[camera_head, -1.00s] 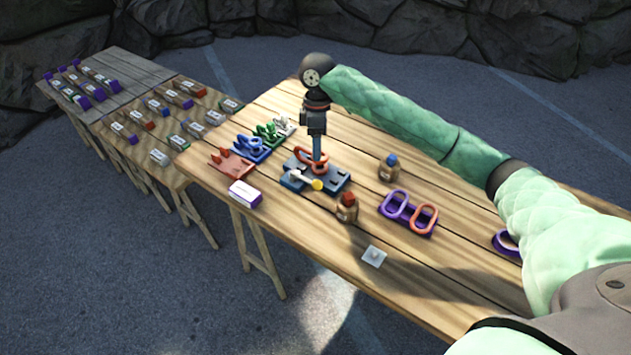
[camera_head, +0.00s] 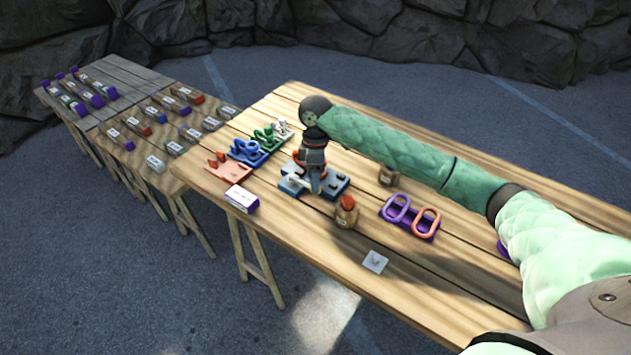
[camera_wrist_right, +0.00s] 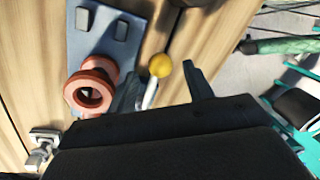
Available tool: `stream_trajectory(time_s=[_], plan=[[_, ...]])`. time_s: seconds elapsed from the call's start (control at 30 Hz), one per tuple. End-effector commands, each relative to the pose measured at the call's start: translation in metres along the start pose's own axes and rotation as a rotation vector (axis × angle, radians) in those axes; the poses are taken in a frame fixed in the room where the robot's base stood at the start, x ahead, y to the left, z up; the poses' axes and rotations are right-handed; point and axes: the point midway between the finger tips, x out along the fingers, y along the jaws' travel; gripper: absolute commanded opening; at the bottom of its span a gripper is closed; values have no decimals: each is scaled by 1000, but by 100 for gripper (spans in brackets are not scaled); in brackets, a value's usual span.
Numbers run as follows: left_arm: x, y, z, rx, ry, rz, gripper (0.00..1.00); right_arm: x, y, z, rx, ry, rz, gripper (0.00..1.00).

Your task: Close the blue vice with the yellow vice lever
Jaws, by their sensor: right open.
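The blue vice (camera_head: 334,184) sits on the near wooden table, below my right gripper. Its flat blue plate also shows in the right wrist view (camera_wrist_right: 97,40), with an orange-brown spool-like part (camera_wrist_right: 91,88) on it. The vice lever has a round yellow knob (camera_wrist_right: 160,65) on a pale rod (camera_wrist_right: 149,94). My right gripper (camera_head: 317,188) points down at the vice and is open. In the right wrist view, the knob shows between its two spread fingers (camera_wrist_right: 163,82); I cannot tell whether they touch it. In the head view, the gripper hides the knob. My left gripper is out of view.
Coloured holders with red (camera_head: 229,167), blue (camera_head: 248,152) and green parts stand left of the vice. A red-topped brown bottle (camera_head: 346,212) stands close on its right. A purple holder with rings (camera_head: 408,217) lies farther right. The table's front stretch is mostly clear.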

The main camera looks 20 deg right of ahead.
Motion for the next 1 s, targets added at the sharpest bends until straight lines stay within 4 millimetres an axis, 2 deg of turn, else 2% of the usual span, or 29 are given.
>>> stream_trajectory(time_s=[0.2, 0.57, 0.67, 0.83, 1.0], plan=[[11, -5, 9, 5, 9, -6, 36, 20, -1, 0, 0, 0, -1, 52], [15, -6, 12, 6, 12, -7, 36, 26, 0, 0, 0, 1, 1, 52], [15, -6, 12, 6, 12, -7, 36, 26, 0, 0, 0, 1, 1, 36], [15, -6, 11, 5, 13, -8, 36, 26, 0, 0, 0, 1, 1, 2], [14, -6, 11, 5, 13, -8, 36, 25, 0, 0, 2, 1, 0, 0]])
